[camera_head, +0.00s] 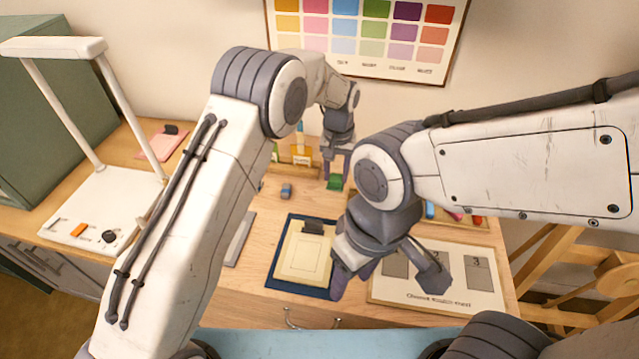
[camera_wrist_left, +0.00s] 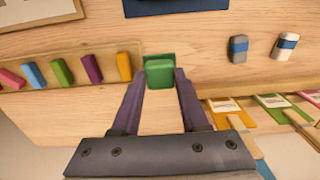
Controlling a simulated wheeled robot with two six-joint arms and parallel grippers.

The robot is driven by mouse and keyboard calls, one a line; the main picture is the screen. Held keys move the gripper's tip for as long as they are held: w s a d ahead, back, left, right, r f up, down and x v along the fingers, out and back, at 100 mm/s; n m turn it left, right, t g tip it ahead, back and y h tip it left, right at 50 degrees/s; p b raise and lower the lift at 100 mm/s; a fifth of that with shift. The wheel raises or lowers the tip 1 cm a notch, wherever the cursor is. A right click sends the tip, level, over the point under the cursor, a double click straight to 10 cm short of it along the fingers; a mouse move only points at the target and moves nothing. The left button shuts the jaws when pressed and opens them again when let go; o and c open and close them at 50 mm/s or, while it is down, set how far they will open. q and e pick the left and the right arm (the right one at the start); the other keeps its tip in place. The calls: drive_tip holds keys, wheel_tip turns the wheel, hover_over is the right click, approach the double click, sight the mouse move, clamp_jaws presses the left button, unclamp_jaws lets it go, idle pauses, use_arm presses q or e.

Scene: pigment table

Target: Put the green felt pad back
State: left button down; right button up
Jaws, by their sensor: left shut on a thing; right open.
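The green felt pad (camera_head: 335,182) is a small green block near the back middle of the table. It also shows between the fingertips in the left wrist view (camera_wrist_left: 160,72). My left gripper (camera_head: 336,170) reaches down from above and is shut on the pad. The gap between pad and wood, if any, cannot be told. My right gripper (camera_head: 388,283) is open and empty, over the front of the table between the navy-edged board and the numbered card.
A tray of coloured sticks (camera_wrist_left: 132,47) lies beside the pad. Small blocks with blue bands (camera_wrist_left: 238,48) stand on the other side, near a rack of coloured cards (camera_wrist_left: 231,115). The navy-edged board (camera_head: 275,283) and numbered card (camera_head: 440,298) lie in front. A white stand (camera_head: 105,195) is at left.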

use_arm(q)
drive_tip(key=a+f, duration=0.1)
drive_tip(key=a, duration=0.2)
drive_tip(key=a+f+p, duration=0.1)
drive_tip(key=shift+w+a+f, duration=0.15)
drive_tip(key=shift+w+f, duration=0.2)
drive_tip(key=shift+w, duration=0.05)
wheel_tip(320, 180, down, 3)
drive_tip(key=shift+f+p, duration=0.15)
drive_tip(key=shift+p, duration=0.8)
drive_tip(key=shift+f, duration=0.35)
drive_tip(key=shift+c, duration=2.1)
unclamp_jaws()
drive_tip(key=shift+r, duration=0.1)
